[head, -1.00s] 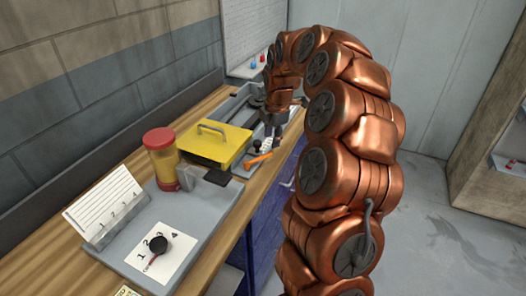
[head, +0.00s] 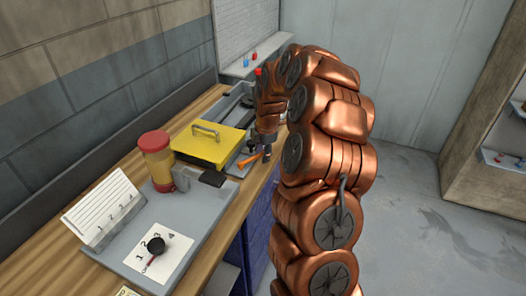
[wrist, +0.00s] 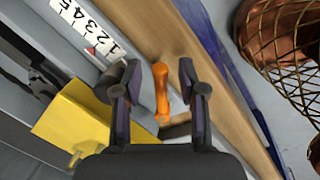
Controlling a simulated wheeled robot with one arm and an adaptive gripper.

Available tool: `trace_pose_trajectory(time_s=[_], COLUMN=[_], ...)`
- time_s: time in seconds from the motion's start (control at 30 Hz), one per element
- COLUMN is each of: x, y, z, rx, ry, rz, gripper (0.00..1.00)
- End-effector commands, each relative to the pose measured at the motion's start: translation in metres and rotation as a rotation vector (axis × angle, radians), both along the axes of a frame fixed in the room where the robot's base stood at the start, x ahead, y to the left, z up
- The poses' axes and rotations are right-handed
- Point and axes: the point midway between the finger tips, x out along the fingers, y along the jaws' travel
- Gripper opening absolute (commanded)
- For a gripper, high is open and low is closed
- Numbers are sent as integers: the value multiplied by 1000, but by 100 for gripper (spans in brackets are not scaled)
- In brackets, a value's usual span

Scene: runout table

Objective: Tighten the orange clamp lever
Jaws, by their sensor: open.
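The orange clamp lever (head: 251,160) lies at the wooden table's front edge, beside the yellow box. My gripper (wrist: 158,82) is open, one finger on each side of the lever with gaps showing. I cannot tell how far above the lever the fingertips are. In the head view my gripper (head: 264,146) is small and partly hidden by my arm, close to the lever.
The yellow box (head: 208,146) with a handle stands left of the lever. A numbered scale strip (wrist: 88,30) with a red pointer runs beside it. A red-lidded jar (head: 155,158) and a grey tray (head: 195,205) with a numbered card (head: 160,252) lie nearer. Blue drawers (head: 258,232) are below the table.

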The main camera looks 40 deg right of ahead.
Motion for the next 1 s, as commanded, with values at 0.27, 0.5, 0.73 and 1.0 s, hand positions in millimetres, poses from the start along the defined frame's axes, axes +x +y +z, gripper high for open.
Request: trace_pose_trajectory(time_s=[0.27,0.5,0.73,1.0], x=[0,0,0,1], y=[0,0,0,3], z=[0,0,0,0], rx=[0,0,0,0], ry=[0,0,0,-1], rz=[0,0,0,-1], gripper=[14,0,0,0])
